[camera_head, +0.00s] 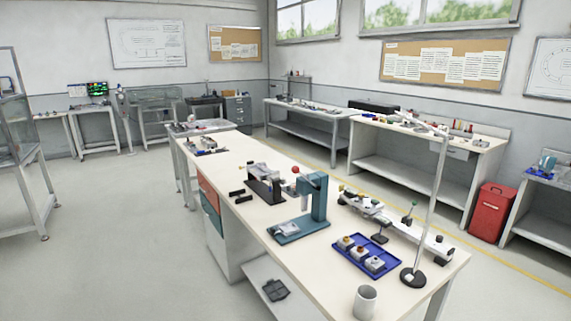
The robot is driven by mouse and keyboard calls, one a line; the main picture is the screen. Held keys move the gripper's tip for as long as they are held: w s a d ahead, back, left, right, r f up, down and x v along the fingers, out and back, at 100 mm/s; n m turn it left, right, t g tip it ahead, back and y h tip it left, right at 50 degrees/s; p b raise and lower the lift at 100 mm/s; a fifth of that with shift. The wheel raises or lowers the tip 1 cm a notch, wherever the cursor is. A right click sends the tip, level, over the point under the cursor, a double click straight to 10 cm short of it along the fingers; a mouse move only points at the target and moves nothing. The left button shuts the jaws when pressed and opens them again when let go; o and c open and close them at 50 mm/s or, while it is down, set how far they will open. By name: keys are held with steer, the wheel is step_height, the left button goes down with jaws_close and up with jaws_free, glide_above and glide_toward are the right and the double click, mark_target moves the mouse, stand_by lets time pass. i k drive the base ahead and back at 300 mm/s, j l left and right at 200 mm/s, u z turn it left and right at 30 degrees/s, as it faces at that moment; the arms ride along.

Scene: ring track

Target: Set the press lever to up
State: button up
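A teal press (318,200) stands on the near half of the long central bench, its column rising from a flat base plate (290,236). A red ball knob (295,169) shows just left of the press head, at about the height of its top. It looks like the end of the press lever, but the arm behind it is too small to make out, so I cannot tell its exact angle. A small light-grey part sits on the base plate below the head. My gripper is not in view.
Open floor (120,240) lies left of the bench.

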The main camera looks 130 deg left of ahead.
mark_target(295, 170)
steer(key=l+u, duration=0.15)
steer(key=u, duration=3.4)
